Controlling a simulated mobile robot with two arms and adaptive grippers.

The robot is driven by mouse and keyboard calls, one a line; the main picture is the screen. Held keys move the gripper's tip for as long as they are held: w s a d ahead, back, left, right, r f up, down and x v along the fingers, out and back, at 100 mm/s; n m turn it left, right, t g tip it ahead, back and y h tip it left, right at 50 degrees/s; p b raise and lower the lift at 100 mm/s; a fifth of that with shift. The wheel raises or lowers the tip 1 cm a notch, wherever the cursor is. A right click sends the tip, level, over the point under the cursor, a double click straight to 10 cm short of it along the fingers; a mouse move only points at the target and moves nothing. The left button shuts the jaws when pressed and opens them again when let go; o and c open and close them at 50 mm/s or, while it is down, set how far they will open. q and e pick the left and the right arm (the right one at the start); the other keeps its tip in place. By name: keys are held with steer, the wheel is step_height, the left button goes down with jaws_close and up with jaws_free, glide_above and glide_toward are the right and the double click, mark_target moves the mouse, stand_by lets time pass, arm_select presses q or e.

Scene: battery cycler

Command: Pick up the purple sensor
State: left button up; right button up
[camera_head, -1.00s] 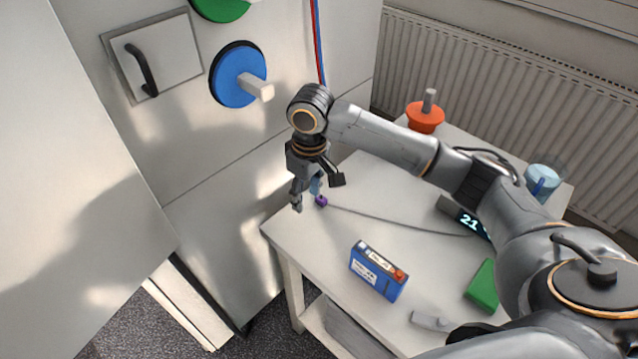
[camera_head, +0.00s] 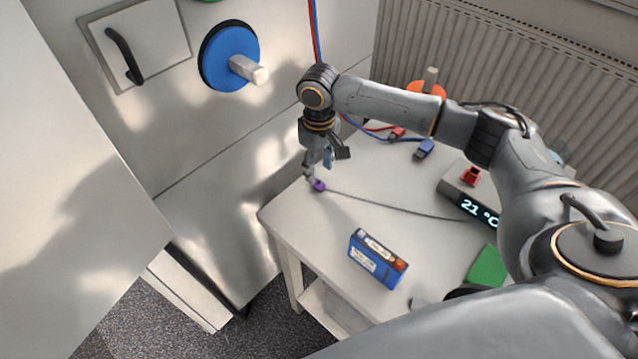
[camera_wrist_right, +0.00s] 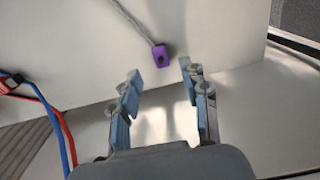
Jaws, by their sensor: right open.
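The purple sensor (camera_head: 318,185) is a small block on the white table near its left corner, with a grey cable running right toward the display box. In the right wrist view the purple sensor (camera_wrist_right: 160,56) lies just beyond the fingertips, roughly between them, with its cable leading up and left. My right gripper (camera_head: 318,172) points down close above the sensor. Its fingers are apart and empty in the right wrist view (camera_wrist_right: 160,75). I cannot tell from the head view whether a fingertip touches the sensor. My left gripper is not in view.
A blue battery box (camera_head: 377,259) stands on the white table (camera_head: 330,225). A display box reading 21 °C (camera_head: 470,205) and a green block (camera_head: 488,268) are at right. Red (camera_head: 397,132) and blue (camera_head: 424,149) connectors lie behind. The cabinet (camera_head: 215,180) borders the left.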

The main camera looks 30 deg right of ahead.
mark_target(319, 183)
step_height(319, 183, down, 4)
steer(key=shift+s+r, duration=0.1)
steer(key=shift+f, duration=0.3)
steer(key=shift+c, duration=0.2)
jaws_close()
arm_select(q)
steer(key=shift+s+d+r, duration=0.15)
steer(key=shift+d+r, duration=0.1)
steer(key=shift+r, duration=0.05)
